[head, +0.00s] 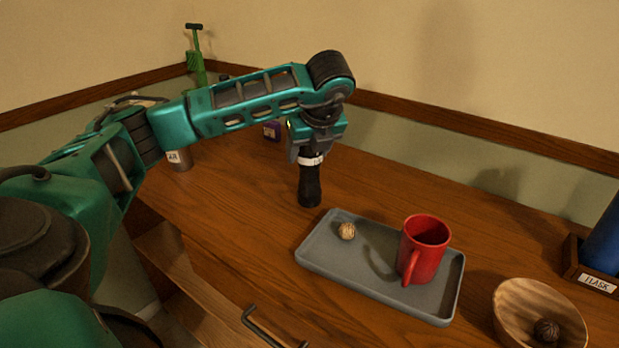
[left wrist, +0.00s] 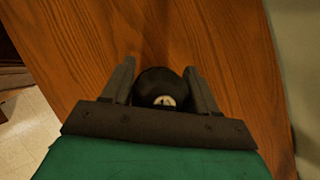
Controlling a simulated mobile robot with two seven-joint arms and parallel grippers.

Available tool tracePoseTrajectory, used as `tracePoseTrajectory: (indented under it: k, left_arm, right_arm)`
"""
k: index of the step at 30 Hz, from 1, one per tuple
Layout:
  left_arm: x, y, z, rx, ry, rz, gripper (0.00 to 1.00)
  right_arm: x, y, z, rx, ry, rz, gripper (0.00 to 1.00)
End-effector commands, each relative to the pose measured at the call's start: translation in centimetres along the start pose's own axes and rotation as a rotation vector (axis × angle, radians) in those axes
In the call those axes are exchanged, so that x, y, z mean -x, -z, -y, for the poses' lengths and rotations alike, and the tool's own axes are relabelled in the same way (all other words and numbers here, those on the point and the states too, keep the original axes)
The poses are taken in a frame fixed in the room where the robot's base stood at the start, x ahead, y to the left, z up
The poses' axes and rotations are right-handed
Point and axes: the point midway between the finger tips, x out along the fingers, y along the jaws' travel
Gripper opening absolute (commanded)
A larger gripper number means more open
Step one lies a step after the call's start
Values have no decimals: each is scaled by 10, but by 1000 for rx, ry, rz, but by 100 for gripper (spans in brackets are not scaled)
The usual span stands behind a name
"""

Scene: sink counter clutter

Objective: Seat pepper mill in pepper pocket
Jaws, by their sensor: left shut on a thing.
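My left gripper (head: 309,152) is shut on a dark pepper mill (head: 310,185), which has a white band near its upper part. The mill is upright, behind the grey tray's left end. I cannot tell whether its base touches the counter. In the left wrist view the mill's round black top (left wrist: 158,82) with a pale centre sits between the two fingers (left wrist: 158,92). I cannot make out a pepper pocket in either view. My right gripper is not in view.
A grey tray (head: 335,268) carries a red mug (head: 422,250) and a walnut (head: 346,231). A wooden bowl (head: 510,305) and a holder labelled FLASK (head: 597,282) with a blue flask (head: 606,240) are at right. The counter (head: 235,205) left of the mill is clear.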

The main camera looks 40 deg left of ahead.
Motion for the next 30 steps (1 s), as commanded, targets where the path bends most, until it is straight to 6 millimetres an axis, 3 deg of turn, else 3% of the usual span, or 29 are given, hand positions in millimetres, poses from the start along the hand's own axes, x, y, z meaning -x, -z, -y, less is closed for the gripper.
tracePoseTrajectory:
  k: [8, 14, 20, 30]
  left_arm:
    - [2, -1, 0, 1, 2, 1, 0]
    - [14, -8, 1, 3, 4, 2, 0]
    - [45, -26, 2, 3, 7, 2, 0]
    - [126, -73, 0, 3, 5, 4, 0]
  right_arm:
    - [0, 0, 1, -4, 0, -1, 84]
    - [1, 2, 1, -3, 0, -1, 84]
    - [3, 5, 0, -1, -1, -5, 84]
    - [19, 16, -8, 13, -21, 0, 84]
